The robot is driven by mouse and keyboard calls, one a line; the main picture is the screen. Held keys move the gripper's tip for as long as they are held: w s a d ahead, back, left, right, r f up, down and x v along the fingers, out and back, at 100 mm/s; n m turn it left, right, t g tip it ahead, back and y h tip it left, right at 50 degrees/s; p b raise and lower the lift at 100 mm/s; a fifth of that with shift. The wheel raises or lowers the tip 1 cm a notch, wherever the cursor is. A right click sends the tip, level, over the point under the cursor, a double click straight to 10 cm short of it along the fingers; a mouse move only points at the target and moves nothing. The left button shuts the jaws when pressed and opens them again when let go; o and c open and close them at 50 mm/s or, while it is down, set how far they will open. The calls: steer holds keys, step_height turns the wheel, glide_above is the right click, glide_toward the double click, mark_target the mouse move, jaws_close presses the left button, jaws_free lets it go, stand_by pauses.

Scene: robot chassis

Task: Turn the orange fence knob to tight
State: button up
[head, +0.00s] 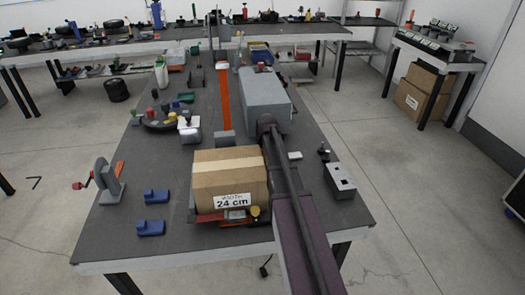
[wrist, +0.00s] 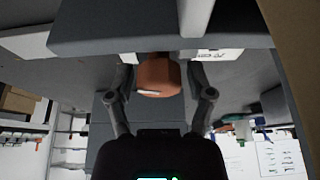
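The orange knob (wrist: 158,76) shows in the wrist view, below a grey edge, with a small white mark on its face. My gripper (wrist: 161,74) has one finger on each side of the knob. The fingers are apart, and a narrow gap seems to show on both sides; contact cannot be made out for certain. A white label (wrist: 212,54) with dark lettering lies just behind the right finger, partly hidden. In the head view my arm reaches up to a grey block-shaped machine (head: 265,95); my gripper and this knob cannot be made out there.
A cardboard box (head: 229,175) with a "24 cm" label stands close left of my arm. A grey metal box (head: 340,180) lies to the right. Blue blocks (head: 151,228) and a red-handled crank (head: 105,183) are at the left.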

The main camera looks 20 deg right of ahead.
steer(key=shift+o, duration=0.2)
steer(key=shift+r, duration=0.1)
steer(key=shift+s+r+p, duration=0.2)
steer(key=shift+r+p, duration=0.3)
steer(key=shift+p, duration=0.1)
steer(key=s+r+n+y+p, duration=0.1)
steer(key=s+r+n+p, duration=0.3)
steer(key=r+p, duration=0.8)
steer(key=shift+s+d+n+y, duration=0.3)
steer(key=shift+s+y, duration=0.1)
steer(key=shift+s, duration=0.05)
steer(key=shift+w+f, duration=0.1)
steer(key=b+x, duration=1.2)
steer(key=x, duration=0.1)
steer(key=shift+w+f+b, duration=0.2)
steer(key=shift+b, duration=0.2)
steer(key=c, duration=1.2)
